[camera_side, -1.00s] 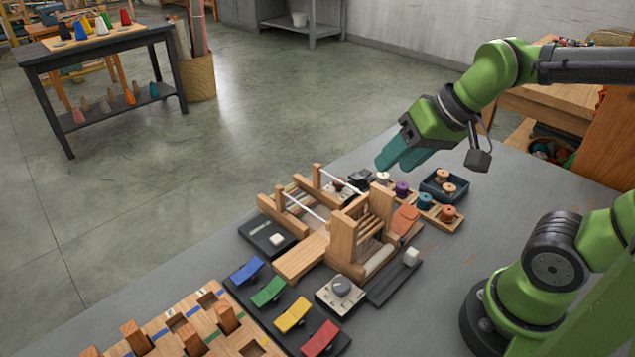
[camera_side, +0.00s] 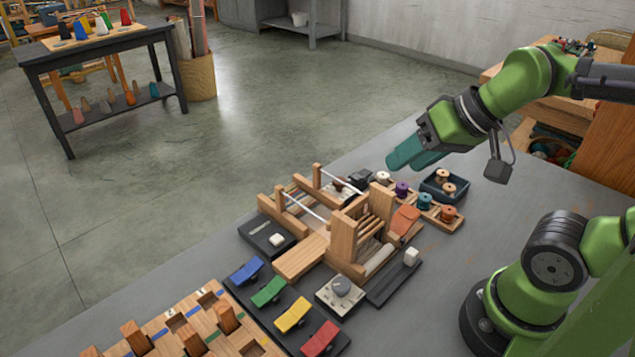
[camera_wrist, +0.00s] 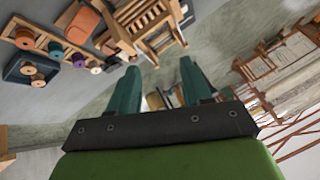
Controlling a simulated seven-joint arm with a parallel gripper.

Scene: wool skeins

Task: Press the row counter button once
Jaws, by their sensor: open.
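My gripper (camera_side: 402,163) is open and empty, its two teal fingers held in the air above the far end of the bench. In the wrist view its fingers (camera_wrist: 159,66) stand apart with nothing between them. A small dark device (camera_side: 360,178) sits on the bench below and left of the fingertips; it may be the row counter, but it is too small to make out a button. A grey box with a round knob (camera_side: 340,288) stands at the near side of the small wooden loom (camera_side: 344,238). Nothing touches my gripper.
Thread spools stand on a wooden rack (camera_side: 437,217) beside a dark blue tray (camera_side: 434,188), right of the loom. Black slider boxes (camera_side: 268,237) (camera_side: 393,283) flank the loom. Coloured rocker pads (camera_side: 292,315) and a pegged wooden board (camera_side: 173,316) lie nearer.

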